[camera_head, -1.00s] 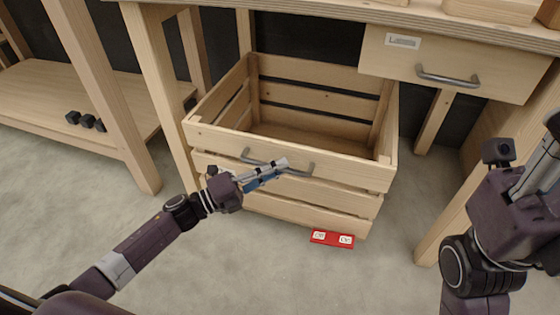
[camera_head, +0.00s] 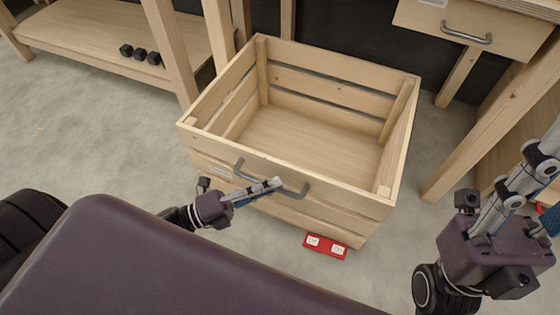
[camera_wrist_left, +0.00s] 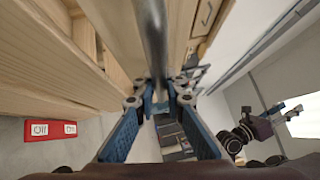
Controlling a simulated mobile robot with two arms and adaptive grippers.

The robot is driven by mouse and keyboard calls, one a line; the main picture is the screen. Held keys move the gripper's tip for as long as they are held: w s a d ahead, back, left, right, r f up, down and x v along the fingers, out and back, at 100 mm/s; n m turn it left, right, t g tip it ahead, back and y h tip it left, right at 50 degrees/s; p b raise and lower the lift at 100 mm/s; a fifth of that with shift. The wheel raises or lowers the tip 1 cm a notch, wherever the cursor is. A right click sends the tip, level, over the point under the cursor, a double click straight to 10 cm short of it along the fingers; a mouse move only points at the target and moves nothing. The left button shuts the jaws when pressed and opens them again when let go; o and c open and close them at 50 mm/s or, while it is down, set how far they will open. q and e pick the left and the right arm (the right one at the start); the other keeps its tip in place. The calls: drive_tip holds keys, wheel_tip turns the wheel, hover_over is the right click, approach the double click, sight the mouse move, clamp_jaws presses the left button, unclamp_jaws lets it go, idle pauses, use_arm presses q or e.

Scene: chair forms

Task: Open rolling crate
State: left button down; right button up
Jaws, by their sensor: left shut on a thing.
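The rolling crate (camera_head: 390,206) is a slatted pale wooden box, open at the top and empty inside. It stands pulled out in front of the workbench, turned a little. A grey bar handle (camera_head: 297,192) runs along its front board.
A red plate with two white labels (camera_head: 325,246) is by the floor at the crate's front. A drawer with a handle (camera_head: 480,30) hangs under the bench at upper right. Bench legs (camera_head: 480,125) stand beside the crate. Dark small blocks (camera_head: 140,52) lie on a low shelf at left.

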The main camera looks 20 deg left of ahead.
use_arm(q)
drive_tip(key=shift+s+a+p, duration=0.1)
drive_tip(key=shift+s+p, duration=0.25)
drive_tip(key=shift+s, duration=1.15)
drive_tip(key=c, duration=2)
unclamp_jaws()
drive_tip(key=shift+a, duration=0.1)
drive_tip(key=v, duration=1.2)
